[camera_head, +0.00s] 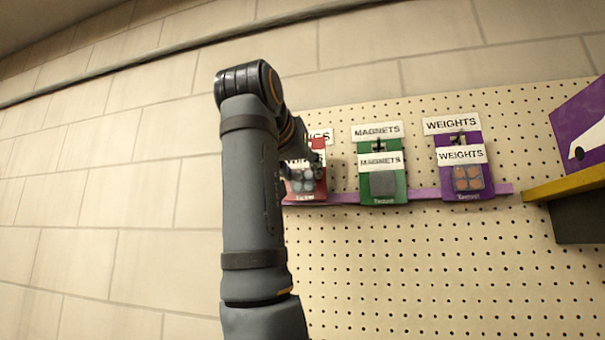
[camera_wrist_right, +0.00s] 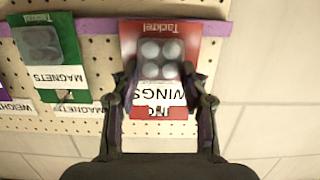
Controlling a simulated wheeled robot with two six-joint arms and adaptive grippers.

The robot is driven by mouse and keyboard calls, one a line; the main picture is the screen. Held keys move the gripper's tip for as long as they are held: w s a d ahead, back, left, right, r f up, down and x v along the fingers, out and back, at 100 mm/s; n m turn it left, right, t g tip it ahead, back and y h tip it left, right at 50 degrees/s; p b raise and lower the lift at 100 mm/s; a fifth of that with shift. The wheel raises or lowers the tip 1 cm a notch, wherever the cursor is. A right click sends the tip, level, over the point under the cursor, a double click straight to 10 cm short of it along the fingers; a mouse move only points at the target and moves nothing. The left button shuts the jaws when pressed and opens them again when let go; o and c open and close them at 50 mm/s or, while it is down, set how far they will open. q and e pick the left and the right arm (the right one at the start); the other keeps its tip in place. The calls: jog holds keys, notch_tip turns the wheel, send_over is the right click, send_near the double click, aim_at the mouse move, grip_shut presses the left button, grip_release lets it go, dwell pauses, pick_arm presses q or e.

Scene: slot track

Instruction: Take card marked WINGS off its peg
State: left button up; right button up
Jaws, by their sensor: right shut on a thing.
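The red WINGS card (camera_head: 307,186) hangs at the left end of the row on the pegboard, partly hidden behind my right arm in the head view. In the right wrist view the WINGS card (camera_wrist_right: 189,50) appears upside down, with round silver pieces in its blister and a white WINGS label. My right gripper (camera_wrist_right: 159,78) has one finger at each side of the card and is shut on it, at about label height. It also shows in the head view (camera_head: 308,162). The peg is hidden or too small to make out. My left gripper is not in view.
A green MAGNETS card (camera_head: 383,187) hangs just right of the WINGS card, and a purple WEIGHTS card (camera_head: 463,184) beyond it. A purple strip (camera_head: 424,194) runs along the cards' lower ends. A yellow-edged shelf (camera_head: 566,187) juts out at far right. Bare wall lies left.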

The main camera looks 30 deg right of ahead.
jog(key=shift+v, duration=2.1)
jog(key=shift+f, duration=0.2)
jog(key=b, duration=0.1)
send_near(302, 173)
jog(key=shift+s+a+f, duration=0.35)
jog(key=shift+s+f, duration=0.05)
notch_tip(302, 173, down, 12)
jog(key=b, duration=1.1)
jog(key=shift+b, duration=0.4)
